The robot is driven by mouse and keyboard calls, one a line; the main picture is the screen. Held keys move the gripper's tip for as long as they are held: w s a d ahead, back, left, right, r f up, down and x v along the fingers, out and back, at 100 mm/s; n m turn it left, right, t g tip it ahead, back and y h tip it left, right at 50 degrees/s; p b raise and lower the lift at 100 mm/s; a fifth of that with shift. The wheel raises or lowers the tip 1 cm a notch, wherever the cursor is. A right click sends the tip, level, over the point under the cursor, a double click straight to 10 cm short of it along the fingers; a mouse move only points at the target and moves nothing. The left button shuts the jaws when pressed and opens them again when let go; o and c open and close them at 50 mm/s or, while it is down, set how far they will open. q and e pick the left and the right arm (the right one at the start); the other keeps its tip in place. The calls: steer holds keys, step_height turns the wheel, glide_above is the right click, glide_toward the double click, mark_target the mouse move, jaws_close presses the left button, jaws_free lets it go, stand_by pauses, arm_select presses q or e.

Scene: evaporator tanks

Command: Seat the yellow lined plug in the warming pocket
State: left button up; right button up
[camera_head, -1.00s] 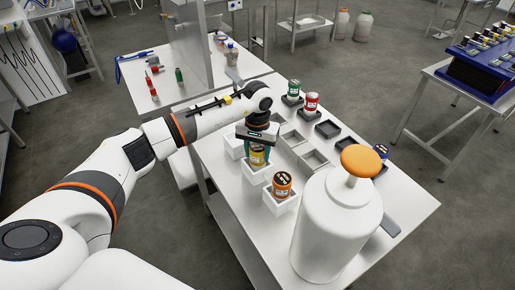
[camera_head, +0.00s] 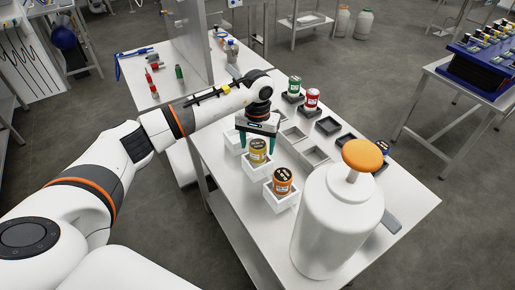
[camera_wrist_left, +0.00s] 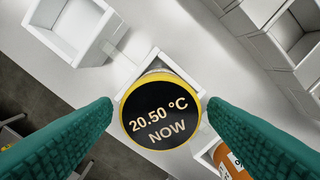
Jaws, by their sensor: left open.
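The yellow plug (camera_head: 258,153) stands upright in a white square pocket (camera_head: 256,174), the middle one of a row along the near side of the table. In the left wrist view its black top (camera_wrist_left: 160,115) reads "20.50 °C NOW", with the pocket's white rim around it. My left gripper (camera_head: 257,147) is open just above the plug. Its teal fingers are on either side of the plug's top in the wrist view, with gaps between. How deep the plug sits is hidden by the pocket walls. My right gripper is not in view.
An orange plug (camera_head: 282,182) stands in the neighbouring white pocket. An empty white pocket (camera_head: 233,141) is on the other side. Green (camera_head: 294,87) and red (camera_head: 312,99) plugs stand in dark trays behind. A large white tank (camera_head: 335,225) with an orange cap blocks the near right.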

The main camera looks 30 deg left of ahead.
arm_select(q)
step_height(320, 180, up, 9)
steer(key=b, duration=0.3)
steer(key=shift+r, duration=0.55)
steer(key=shift+s+f, duration=0.1)
